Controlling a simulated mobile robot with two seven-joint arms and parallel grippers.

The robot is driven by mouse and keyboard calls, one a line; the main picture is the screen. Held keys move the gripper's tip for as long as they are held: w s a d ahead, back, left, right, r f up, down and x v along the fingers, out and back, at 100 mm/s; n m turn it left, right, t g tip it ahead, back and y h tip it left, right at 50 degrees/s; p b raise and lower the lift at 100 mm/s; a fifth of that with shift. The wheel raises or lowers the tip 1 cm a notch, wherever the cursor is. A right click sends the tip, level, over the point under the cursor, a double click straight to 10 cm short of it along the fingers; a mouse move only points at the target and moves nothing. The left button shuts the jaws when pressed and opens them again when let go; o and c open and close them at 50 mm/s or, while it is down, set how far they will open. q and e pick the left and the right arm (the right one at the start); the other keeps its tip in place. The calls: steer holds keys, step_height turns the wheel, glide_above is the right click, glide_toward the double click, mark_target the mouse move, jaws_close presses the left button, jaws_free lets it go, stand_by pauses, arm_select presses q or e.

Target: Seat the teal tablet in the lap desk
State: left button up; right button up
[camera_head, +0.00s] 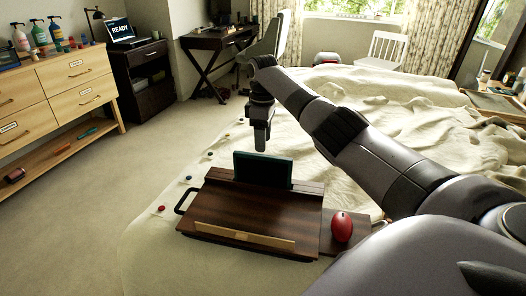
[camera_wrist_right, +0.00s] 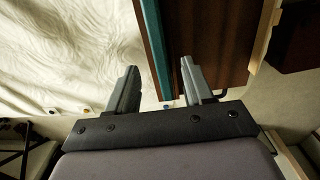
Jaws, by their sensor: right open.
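The teal tablet (camera_head: 262,169) stands upright at the back edge of the dark wooden lap desk (camera_head: 225,206). Its dark face is toward the head camera. Its lower edge is hidden, so I cannot tell how deep it sits. My right gripper (camera_head: 263,144) is open, just above the tablet's top edge and pointing down. In the right wrist view its two fingers (camera_wrist_right: 157,75) are apart, and the tablet's teal edge (camera_wrist_right: 155,45) shows as a strip between them, nearer the right finger. The lap desk (camera_wrist_right: 205,25) fills the area to the right. My left gripper is not in view.
A red mouse (camera_head: 342,227) rests on the lap desk's right side panel. A pale strip (camera_head: 245,235) runs along its front, and a black handle (camera_head: 184,201) is on its left. Small coloured pins (camera_head: 188,178) lie along the bed's edge. Rumpled bedding (camera_head: 400,115) spreads behind.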

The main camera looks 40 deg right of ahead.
steer(key=shift+r, duration=1.35)
